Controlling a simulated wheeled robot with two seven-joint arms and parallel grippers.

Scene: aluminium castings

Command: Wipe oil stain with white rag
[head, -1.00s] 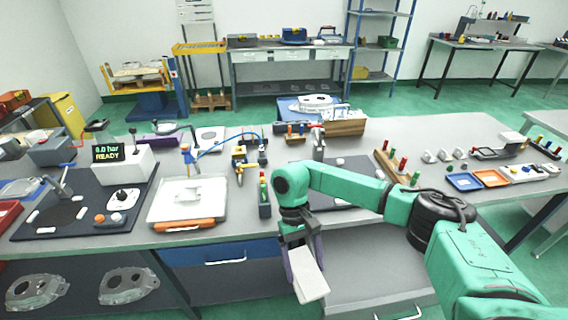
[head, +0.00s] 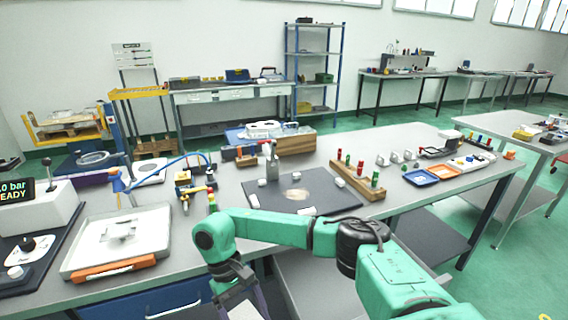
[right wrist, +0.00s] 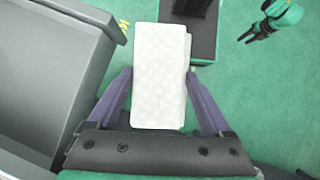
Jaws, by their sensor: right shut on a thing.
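The white rag (right wrist: 160,75), a folded textured block of cloth, is between the purple fingers of my right gripper (right wrist: 160,72) in the right wrist view. The gripper is shut on it, over the green floor. In the head view my right gripper hangs low at the bottom edge, in front of the table, partly cut off. A pale tan oil stain (head: 297,195) lies on the dark mat (head: 270,203) on the table, beyond and to the right of the gripper.
The table's front edge is between gripper and mat.

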